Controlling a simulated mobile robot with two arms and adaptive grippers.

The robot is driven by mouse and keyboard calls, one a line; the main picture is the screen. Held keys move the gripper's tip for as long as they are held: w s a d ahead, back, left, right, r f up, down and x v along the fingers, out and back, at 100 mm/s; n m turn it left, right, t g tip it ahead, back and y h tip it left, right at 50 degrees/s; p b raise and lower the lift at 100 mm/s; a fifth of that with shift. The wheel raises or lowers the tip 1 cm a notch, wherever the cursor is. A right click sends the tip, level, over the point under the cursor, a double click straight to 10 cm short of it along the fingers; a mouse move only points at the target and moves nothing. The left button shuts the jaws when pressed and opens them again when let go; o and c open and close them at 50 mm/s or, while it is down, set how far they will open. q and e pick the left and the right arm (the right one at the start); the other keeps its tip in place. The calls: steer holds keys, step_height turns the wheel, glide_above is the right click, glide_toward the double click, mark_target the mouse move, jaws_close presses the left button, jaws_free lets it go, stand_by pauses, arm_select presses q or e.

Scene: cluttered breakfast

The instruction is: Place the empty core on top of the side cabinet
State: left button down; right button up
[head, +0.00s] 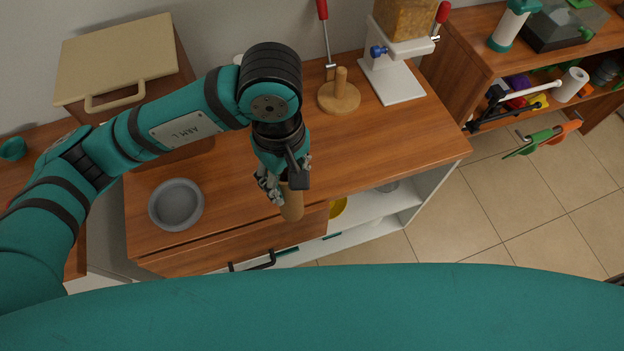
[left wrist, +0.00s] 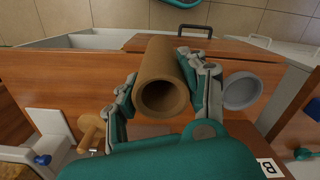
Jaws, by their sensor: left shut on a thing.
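The empty core is a hollow brown cardboard tube. It shows in the head view (head: 291,203) and in the left wrist view (left wrist: 163,62), where its open end faces the camera. My left gripper (head: 281,184) is shut on the core, with a finger on each side of it in the left wrist view (left wrist: 162,92). The core is over the front edge of the wooden cabinet top (head: 390,140); I cannot tell whether it touches the wood. My right gripper is not in view.
A grey bowl (head: 176,205) stands left on the cabinet top. A wooden holder (head: 339,95) and a cereal dispenser (head: 393,80) stand at the back. A bread box (head: 120,65) is at the far left. The right part of the top is clear.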

arm_select(q)
steer(key=s+d+f+n+b, duration=0.1)
steer(key=s+d+f+b, duration=0.1)
steer(key=d+f, duration=0.1)
steer(key=w+d+f+p, duration=0.1)
steer(key=w+f+p, duration=0.1)
steer(key=w, duration=0.6)
steer(key=w+d+f+n+p, duration=0.1)
steer(key=w+f+p, duration=0.2)
steer(key=w, duration=0.5)
steer(key=shift+p, duration=0.55)
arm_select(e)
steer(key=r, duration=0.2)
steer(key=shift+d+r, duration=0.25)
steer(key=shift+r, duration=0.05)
arm_select(q)
steer(key=shift+f, duration=0.1)
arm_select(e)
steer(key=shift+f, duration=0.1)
arm_select(q)
steer(key=shift+f, duration=0.1)
steer(key=c, duration=0.7)
jaws_free()
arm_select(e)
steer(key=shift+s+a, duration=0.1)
